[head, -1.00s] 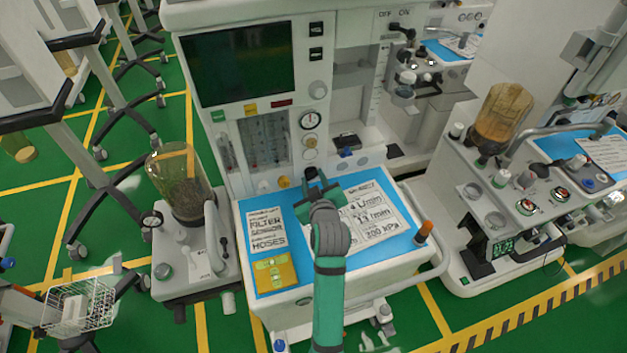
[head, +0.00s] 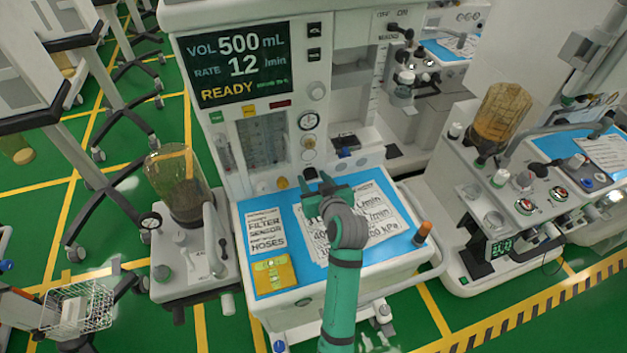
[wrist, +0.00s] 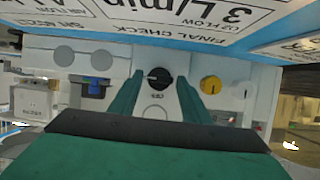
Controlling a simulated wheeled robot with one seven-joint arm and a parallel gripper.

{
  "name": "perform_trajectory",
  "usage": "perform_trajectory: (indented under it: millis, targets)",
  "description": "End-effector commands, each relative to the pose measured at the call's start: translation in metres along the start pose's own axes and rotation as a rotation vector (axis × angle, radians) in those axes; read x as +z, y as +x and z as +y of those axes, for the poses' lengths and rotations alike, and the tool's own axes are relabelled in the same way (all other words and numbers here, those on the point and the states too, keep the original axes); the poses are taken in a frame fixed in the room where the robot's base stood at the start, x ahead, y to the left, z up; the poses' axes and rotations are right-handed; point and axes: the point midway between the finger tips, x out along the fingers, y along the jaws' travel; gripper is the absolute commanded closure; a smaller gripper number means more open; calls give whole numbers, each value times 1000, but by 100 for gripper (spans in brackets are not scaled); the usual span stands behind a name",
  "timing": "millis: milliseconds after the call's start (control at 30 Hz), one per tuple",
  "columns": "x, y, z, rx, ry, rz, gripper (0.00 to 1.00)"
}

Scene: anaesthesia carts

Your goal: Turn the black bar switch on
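The black bar switch (wrist: 157,77) shows in the wrist view on the machine's pale front panel, with its bar lying roughly level in that picture. In the head view the switch (head: 309,173) is a small dark knob just above the blue work surface. My gripper (wrist: 160,79) is open, with its two green fingers apart on either side of the switch in the wrist picture. The fingers do not grip it. In the head view my gripper (head: 328,188) is over the work surface, just in front of the panel. The machine's screen (head: 238,66) is lit and reads 500 mL, 12 /min, READY.
A printed sheet (head: 385,222) lies under my arm. A yellow device (head: 271,274) and an orange-capped item (head: 423,231) are on the work surface.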

Motion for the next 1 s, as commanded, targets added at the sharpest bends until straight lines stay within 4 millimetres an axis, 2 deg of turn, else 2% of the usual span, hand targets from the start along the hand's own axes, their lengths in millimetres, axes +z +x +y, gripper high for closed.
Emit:
perform_trajectory:
  millis: [300,433,567,800,1000]
  targets:
    - [0,-1,0,1,-1,-1,48]
    - [0,-9,2,4,0,1,48]
    - [1,-28,2,4,1,0,48]
    - [0,-73,3,6,2,1,48]
    - [0,-98,1,1,-1,0,48]
